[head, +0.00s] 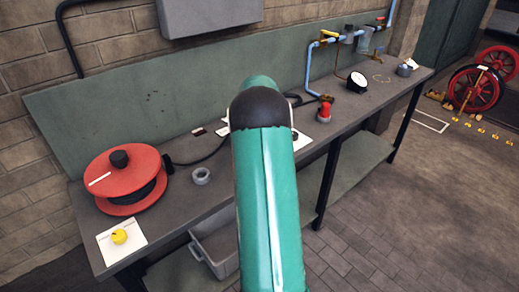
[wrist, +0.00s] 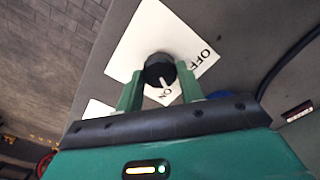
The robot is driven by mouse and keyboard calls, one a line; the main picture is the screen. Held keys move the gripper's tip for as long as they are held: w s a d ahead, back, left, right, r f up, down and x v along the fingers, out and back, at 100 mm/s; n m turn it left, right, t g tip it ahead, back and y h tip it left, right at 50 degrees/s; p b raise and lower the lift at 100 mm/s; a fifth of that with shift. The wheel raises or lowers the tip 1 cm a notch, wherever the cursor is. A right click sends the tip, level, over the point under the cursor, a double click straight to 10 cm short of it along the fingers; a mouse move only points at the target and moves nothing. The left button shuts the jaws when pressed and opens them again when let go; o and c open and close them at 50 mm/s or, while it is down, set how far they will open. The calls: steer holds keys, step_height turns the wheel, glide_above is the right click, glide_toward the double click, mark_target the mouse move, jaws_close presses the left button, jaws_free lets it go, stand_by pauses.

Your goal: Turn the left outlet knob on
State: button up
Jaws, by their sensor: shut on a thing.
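A round black knob (wrist: 157,66) with a white pointer line sits on a white card (wrist: 150,36) marked OFF and ON in the wrist view. The pointer line is toward the ON lettering, away from OFF. My gripper (wrist: 160,74) has one green finger on each side of the knob and is shut on it. Whether this is the left outlet knob cannot be told from the lettering. In the head view my arm hides the knob and my gripper; only an edge of white card (head: 302,141) shows beside the arm.
The grey workbench (head: 190,222) carries a red cable reel (head: 103,172), a grey ring (head: 201,176), a yellow knob (head: 119,237), a red-topped part (head: 324,111) and a gauge (head: 357,81). Blue pipes (head: 308,70) stand at the back.

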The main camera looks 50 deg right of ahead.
steer(key=shift+m, duration=1.6)
steer(key=o, duration=1)
step_height(320, 180, up, 14)
steer(key=shift+f, duration=0.1)
